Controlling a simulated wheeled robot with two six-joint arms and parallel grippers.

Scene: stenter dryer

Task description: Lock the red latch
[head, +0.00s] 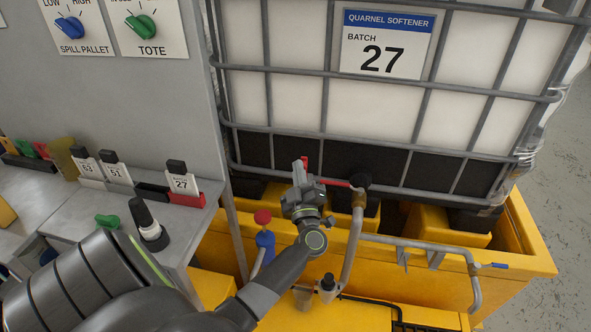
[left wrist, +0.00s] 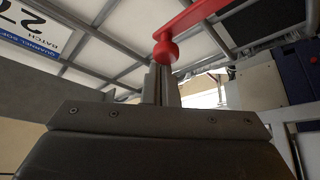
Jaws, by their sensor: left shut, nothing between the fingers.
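The red latch (head: 335,182) shows as a thin red bar beside a pipe joint at the tote's base, partly hidden by my left gripper. In the left wrist view the red latch (left wrist: 195,22) is a flat arm with a rounded end that hangs right at my fingertips. My left gripper (head: 302,166) is shut and empty, and it also shows in the left wrist view (left wrist: 162,80). Its fingers are at the rounded end; I cannot tell whether they touch it. My right gripper is not in view.
A caged white tote (head: 290,95) labelled batch 27 stands on the yellow spill pallet (head: 520,225). Grey pipes (head: 415,243) and a red-topped blue valve (head: 264,240) surround my gripper. A grey bench (head: 90,215) with bottles and a panel with knobs stand at left.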

